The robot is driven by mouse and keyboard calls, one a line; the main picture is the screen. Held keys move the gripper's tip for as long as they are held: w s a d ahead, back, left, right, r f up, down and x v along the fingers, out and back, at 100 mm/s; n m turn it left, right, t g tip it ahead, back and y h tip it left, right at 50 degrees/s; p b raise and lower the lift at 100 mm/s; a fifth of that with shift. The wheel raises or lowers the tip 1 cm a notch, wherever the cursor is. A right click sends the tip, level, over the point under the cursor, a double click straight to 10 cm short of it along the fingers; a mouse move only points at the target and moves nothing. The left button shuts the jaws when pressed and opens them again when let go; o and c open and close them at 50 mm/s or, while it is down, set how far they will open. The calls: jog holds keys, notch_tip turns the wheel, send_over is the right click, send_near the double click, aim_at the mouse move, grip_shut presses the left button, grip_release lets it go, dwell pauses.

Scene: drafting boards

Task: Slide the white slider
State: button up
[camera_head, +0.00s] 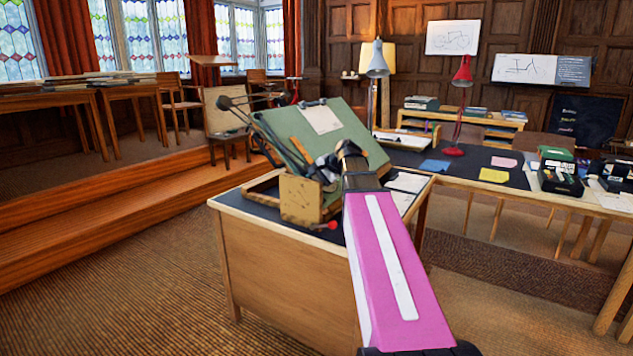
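A green drafting board (352,138) stands tilted on the dark-topped wooden desk (232,200). A white sheet (321,118) lies on its upper part. My magenta arm reaches over the desk's front edge, and my gripper (318,172) is at the lower left part of the board. The gripper is small and dark against a cluster of dark and pale parts, so its fingers are not clear. I cannot pick out the white slider for sure; it may be hidden by the gripper or the arm.
A wooden block (300,200) and a red knob (332,226) sit at the board's near side. A black jointed lamp arm (262,130) rises at its left. A red lamp (461,100) stands on the table behind right. Carpeted floor (130,290) is clear at front left.

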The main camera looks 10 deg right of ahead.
grip_shut()
jog(key=shift+s+d+f, duration=0.45)
jog(key=shift+s+f, duration=0.05)
jog(key=shift+f, duration=0.15)
jog(key=shift+s+d+f, duration=0.45)
jog(key=shift+f, duration=0.2)
grip_release()
jog(key=v, duration=1.1)
